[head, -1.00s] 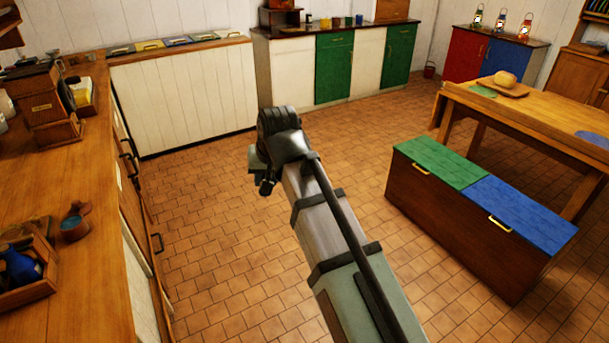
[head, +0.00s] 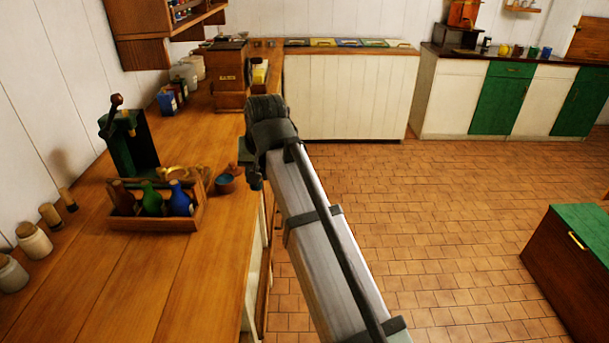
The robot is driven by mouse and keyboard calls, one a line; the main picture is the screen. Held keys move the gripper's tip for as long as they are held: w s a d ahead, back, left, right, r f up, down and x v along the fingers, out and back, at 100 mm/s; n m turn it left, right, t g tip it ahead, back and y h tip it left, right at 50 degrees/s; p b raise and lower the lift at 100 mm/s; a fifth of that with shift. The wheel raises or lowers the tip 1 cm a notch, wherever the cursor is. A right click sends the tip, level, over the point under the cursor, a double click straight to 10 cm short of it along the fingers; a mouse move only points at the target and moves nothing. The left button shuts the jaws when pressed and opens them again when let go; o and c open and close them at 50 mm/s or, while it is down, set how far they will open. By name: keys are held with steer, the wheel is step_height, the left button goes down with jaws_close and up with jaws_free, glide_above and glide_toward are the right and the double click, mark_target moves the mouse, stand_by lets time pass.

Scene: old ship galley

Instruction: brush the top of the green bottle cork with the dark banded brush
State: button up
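A green bottle (head: 153,202) stands in the middle of a wooden carrier (head: 152,224) on the left counter, between a dark red-brown bottle (head: 123,203) and a blue bottle (head: 180,203). Its cork top is small and pale. I cannot make out a dark banded brush for certain. Two small upright tan-and-dark pieces (head: 50,216) stand by the wall left of the carrier, too small to identify. My arm reaches up the middle of the view, right of the carrier. My gripper's fingers do not show.
The wooden counter (head: 135,285) is clear in front of the carrier. Two lidded jars (head: 33,240) stand at the left wall. A bench chest (head: 575,255) stands on the tiled floor at right.

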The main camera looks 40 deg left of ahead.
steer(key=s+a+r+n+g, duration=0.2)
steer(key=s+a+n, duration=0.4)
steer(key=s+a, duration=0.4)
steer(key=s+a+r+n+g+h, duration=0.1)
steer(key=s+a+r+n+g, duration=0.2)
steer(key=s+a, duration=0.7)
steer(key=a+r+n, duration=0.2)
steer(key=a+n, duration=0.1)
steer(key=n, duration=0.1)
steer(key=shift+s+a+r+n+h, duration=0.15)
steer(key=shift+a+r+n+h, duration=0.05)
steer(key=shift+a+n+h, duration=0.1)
